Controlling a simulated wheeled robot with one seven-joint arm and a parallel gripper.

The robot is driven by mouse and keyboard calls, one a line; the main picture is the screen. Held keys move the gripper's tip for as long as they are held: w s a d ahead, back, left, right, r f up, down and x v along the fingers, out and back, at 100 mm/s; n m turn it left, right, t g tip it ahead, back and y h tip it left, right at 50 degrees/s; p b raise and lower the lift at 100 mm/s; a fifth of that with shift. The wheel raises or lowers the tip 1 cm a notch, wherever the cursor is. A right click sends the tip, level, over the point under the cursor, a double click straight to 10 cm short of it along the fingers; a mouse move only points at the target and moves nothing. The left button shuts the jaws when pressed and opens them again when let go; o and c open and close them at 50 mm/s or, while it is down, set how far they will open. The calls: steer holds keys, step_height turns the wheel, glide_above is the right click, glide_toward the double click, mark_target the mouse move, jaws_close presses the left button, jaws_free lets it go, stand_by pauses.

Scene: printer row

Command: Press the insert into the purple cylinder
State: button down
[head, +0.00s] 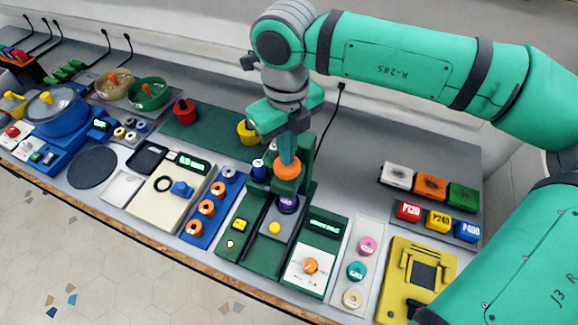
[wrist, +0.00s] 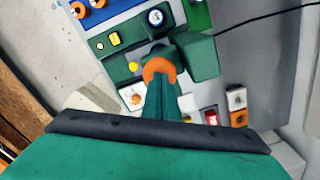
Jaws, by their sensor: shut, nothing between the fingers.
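The purple cylinder (head: 287,204) stands upright on the grey plate of a green press (head: 303,158), below an orange round cap (head: 287,170). Its top is partly in shadow, and I cannot make out the insert apart from it. My gripper (head: 288,158) is shut and empty, pointing down with its fingertips at the top of the orange cap; whether they touch is not clear. In the wrist view the shut fingers (wrist: 159,92) reach to the orange cap (wrist: 158,69). The purple cylinder is hidden there.
A yellow button (head: 274,228) sits in front of the cylinder. A green box with a display (head: 322,228) stands to the right, a blue rack with orange rings (head: 210,206) to the left. A blue spool (head: 259,170) and yellow pot (head: 247,132) stand close to my gripper's left.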

steer(key=shift+w+r, duration=0.1)
steer(key=shift+r, duration=1.85)
steer(key=shift+d+r, duration=0.1)
steer(key=shift+r, duration=0.05)
